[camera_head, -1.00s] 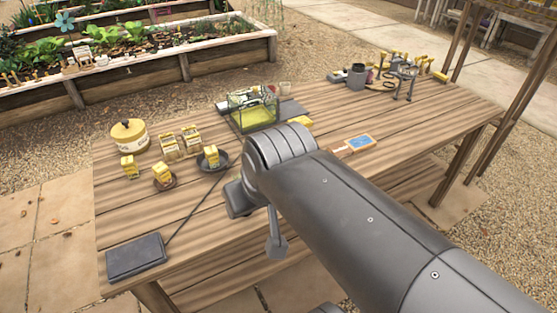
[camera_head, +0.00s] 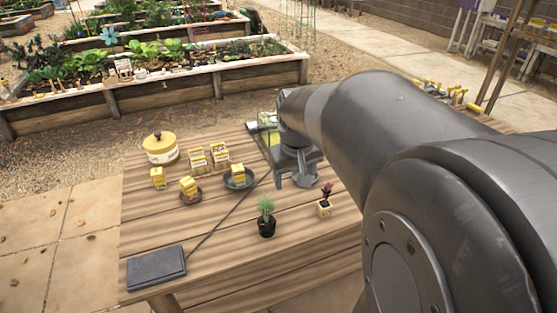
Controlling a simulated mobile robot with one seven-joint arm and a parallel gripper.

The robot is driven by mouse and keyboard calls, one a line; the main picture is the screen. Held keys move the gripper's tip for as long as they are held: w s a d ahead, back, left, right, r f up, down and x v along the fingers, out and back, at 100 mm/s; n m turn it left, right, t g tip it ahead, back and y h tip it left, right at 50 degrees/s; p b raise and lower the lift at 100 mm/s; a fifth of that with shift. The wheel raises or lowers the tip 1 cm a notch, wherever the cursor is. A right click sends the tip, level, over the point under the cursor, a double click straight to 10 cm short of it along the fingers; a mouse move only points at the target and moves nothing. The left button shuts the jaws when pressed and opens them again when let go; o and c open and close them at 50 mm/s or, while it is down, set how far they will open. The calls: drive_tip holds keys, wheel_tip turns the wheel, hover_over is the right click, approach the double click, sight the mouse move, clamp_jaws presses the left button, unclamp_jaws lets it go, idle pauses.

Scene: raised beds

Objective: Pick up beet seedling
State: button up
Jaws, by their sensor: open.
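A small seedling with dark red leaves in a cream-yellow pot, apparently the beet seedling (camera_head: 324,206), stands upright near the front of the wooden table. A green grassy seedling in a black pot (camera_head: 266,222) stands to its left. My gripper (camera_head: 299,183) is open and points down, just behind and left of the red seedling in the picture. It appears empty and apart from the pot. My arm hides the right part of the table.
Yellow seed packets (camera_head: 188,187), a dark bowl (camera_head: 238,180) and a lidded yellow tin (camera_head: 160,148) stand at the left. A black pad (camera_head: 156,268) lies at the front left corner. A partly hidden glass case (camera_head: 262,127) is behind my gripper.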

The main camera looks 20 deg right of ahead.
drive_tip(key=w+d+f+g, duration=0.1)
drive_tip(key=w+d+f, duration=0.4)
drive_tip(key=d, duration=0.2)
drive_tip(key=g+y, duration=0.1)
drive_tip(key=g, duration=0.1)
hover_over(325, 204)
drive_tip(key=f, duration=1.3)
drive_tip(key=shift+w+a+f, duration=0.1)
drive_tip(key=shift+w+f, duration=0.15)
drive_tip(key=shift+w, duration=0.05)
drive_tip(key=shift+s+f, duration=0.2)
drive_tip(key=shift+f, duration=2.9)
drive_tip(key=c, duration=1.1)
